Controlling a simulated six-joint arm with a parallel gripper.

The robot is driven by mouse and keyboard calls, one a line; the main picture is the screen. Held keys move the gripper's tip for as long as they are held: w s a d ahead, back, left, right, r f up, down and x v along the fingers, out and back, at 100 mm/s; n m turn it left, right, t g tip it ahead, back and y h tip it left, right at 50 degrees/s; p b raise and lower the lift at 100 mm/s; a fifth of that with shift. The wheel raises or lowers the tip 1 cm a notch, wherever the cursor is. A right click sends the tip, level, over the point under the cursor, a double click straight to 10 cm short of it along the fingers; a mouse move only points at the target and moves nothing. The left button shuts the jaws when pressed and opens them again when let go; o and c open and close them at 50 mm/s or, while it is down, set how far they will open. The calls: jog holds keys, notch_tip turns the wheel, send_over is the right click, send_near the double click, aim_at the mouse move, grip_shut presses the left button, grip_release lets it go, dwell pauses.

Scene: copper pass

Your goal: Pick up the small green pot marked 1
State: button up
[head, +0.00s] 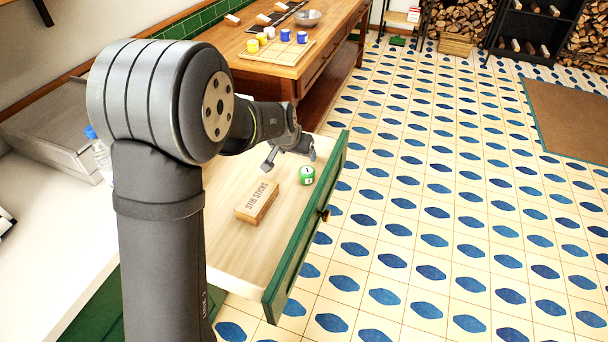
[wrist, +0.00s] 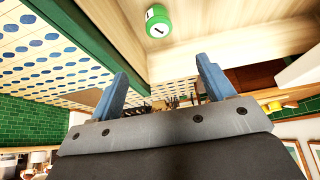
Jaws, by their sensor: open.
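The small green pot marked 1 (head: 307,175) stands in an open drawer (head: 240,262), near its green front panel. It has a white lid with a 1 and a white label on its side. It also shows at the top of the wrist view (wrist: 157,21). My gripper (head: 290,156) is over the far part of the drawer, up and to the left of the pot in the head view. Its two blue fingers (wrist: 162,86) are wide apart in the wrist view, with nothing held between them. The pot is apart from the fingers.
A box marked STIR STICKS (head: 257,201) lies in the drawer to the left of the pot. A white counter (head: 50,215) with a bottle (head: 99,150) is on the left. A wooden table (head: 255,75) with small yellow and blue pots stands behind. Tiled floor is clear on the right.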

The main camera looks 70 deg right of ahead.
aim_at(306, 172)
jog(key=x, duration=1.2)
jog(key=shift+d+f, duration=0.1)
jog(key=shift+f, duration=0.25)
jog(key=shift+a+x, duration=0.15)
jog(key=shift+x, duration=1.3)
jog(key=shift+a+x, duration=0.1)
jog(key=shift+x, duration=1.3)
jog(key=shift+f, duration=0.1)
jog(key=c, duration=1.1)
